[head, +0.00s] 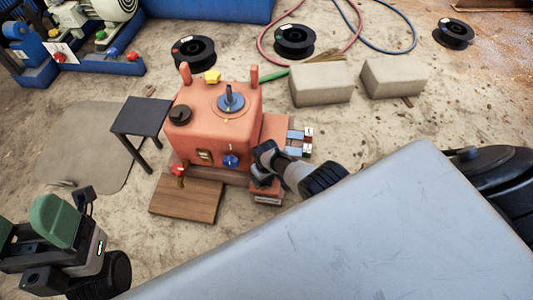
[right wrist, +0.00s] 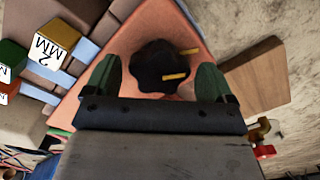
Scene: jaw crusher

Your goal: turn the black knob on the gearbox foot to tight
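The orange gearbox (head: 213,122) stands on the floor in the head view. The black lobed knob (right wrist: 158,65) is on its orange foot (right wrist: 129,41) in the right wrist view. One yellow mark lies on the knob and another at its edge, reaching onto the foot; they do not line up. My right gripper (right wrist: 160,80) is open, its green fingers on either side of the knob with visible gaps. In the head view my right gripper (head: 265,165) is beside the gearbox's lower right and hides the knob. My left gripper (head: 28,230) is open and empty, lower left.
A wooden board (head: 187,199) lies before the gearbox; a small black table (head: 140,117) stands left. Labelled blocks (right wrist: 54,40) sit near the foot. Stone blocks (head: 321,84), black spools and hoses lie behind. A grey surface (head: 370,235) fills the lower right.

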